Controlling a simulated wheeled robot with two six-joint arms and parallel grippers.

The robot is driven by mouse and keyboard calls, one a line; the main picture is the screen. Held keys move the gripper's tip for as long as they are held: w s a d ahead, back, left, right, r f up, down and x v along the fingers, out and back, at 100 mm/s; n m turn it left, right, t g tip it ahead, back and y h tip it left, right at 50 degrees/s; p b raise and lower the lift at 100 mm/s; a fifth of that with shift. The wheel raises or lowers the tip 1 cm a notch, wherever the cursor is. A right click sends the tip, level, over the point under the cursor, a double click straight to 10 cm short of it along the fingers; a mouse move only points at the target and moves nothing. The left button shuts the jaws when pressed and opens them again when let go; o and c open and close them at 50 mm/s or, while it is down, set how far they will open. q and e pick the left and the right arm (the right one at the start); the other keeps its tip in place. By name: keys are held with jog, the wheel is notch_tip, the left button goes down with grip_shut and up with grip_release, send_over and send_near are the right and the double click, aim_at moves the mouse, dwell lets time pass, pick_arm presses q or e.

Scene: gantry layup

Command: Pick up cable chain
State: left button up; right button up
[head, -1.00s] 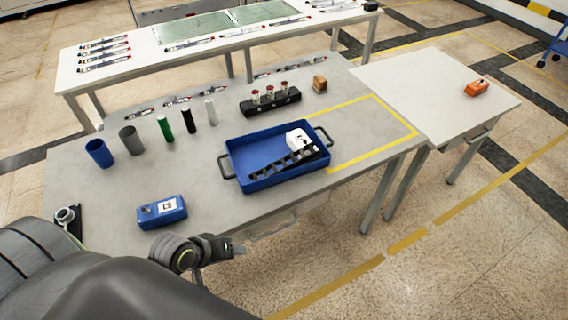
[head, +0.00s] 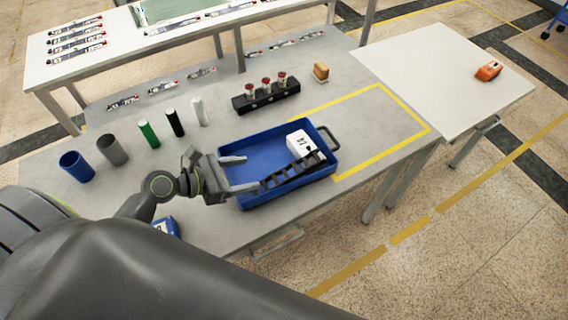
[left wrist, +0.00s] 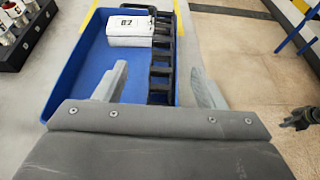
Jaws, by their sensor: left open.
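The cable chain (head: 291,170) is a black segmented strip lying in the blue tray (head: 262,202), along its front side. In the left wrist view the cable chain (left wrist: 161,74) runs away from me, beside the tray's right wall. My left gripper (head: 240,174) is open and empty at the tray's left end. Its fingers point along the chain, and in the left wrist view the chain's near end lies between the fingertips (left wrist: 158,75). I cannot tell the gripper's exact height above it. A dark part at the left wrist view's right edge looks like my right gripper (left wrist: 299,118).
A white box (head: 298,143) sits in the tray next to the chain. Several upright cylinders, including a green one (head: 149,134), stand left of the tray. A black holder with red-topped pieces (head: 266,97) stands behind.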

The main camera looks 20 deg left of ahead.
pick_arm(q)
send_near(303, 163)
jog(key=x, duration=0.1)
jog(key=p+x, duration=0.1)
jog(key=x, duration=0.1)
jog(key=shift+d+f, duration=0.1)
jog(key=shift+f, duration=0.2)
jog(key=shift+w+d+f, duration=0.1)
jog(key=shift+w+d, duration=0.2)
jog(key=shift+w+d+p, duration=0.2)
jog(key=shift+w+p, duration=0.05)
jog(key=shift+p, duration=0.15)
jog(key=x, duration=0.3)
jog(key=shift+w+d+p, duration=0.15)
jog(key=shift+w+p, duration=0.1)
jog(key=shift+p, duration=0.05)
jog(key=shift+w+d+f, duration=0.15)
jog(key=shift+w+d, duration=0.1)
jog(key=shift+d, duration=0.05)
pick_arm(e)
jog(key=shift+s+d+r, duration=0.95)
jog(key=shift+s+r, duration=0.2)
jog(key=shift+r, duration=0.05)
